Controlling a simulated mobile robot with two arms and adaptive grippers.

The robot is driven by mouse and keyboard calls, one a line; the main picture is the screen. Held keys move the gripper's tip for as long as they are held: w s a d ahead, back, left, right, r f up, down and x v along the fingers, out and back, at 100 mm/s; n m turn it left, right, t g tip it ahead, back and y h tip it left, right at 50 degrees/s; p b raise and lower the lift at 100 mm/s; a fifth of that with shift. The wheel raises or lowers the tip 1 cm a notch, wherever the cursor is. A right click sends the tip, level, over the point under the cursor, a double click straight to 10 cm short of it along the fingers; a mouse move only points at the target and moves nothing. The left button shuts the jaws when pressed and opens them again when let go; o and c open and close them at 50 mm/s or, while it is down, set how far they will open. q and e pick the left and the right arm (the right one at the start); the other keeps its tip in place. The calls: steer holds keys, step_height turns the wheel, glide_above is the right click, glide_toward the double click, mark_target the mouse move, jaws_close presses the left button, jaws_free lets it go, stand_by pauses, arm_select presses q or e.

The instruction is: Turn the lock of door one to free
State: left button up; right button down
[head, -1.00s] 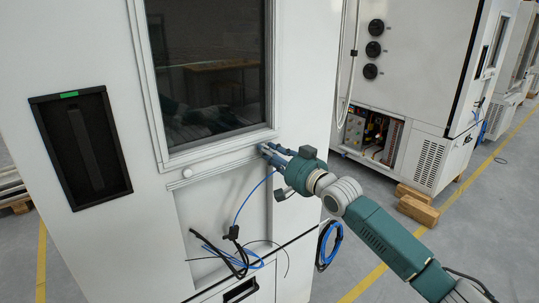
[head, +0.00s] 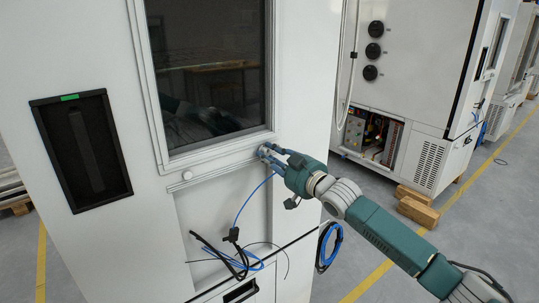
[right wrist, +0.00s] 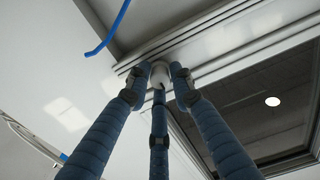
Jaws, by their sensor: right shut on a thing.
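The white chamber door (head: 160,235) with its dark window (head: 208,70) fills the left and middle of the head view. My right gripper (head: 266,151) is at the lower right corner of the window frame. In the right wrist view its three blue fingers (right wrist: 158,80) are shut around a small round white knob (right wrist: 161,73) on the frame. The fingers mostly hide this knob in the head view. A similar white knob (head: 187,174) sits free at the frame's lower left corner. Any marking of the lock's position cannot be made out. My left gripper is not in view.
A black recessed handle (head: 82,150) with a green label is at the left. Black and blue cables (head: 235,258) hang below the window. A second white chamber (head: 420,60) stands behind on the right, with wooden blocks (head: 418,211) on the floor.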

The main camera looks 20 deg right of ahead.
steer(key=shift+f, duration=0.15)
steer(key=c, duration=1.5)
jaws_free()
steer(key=v, duration=1.2)
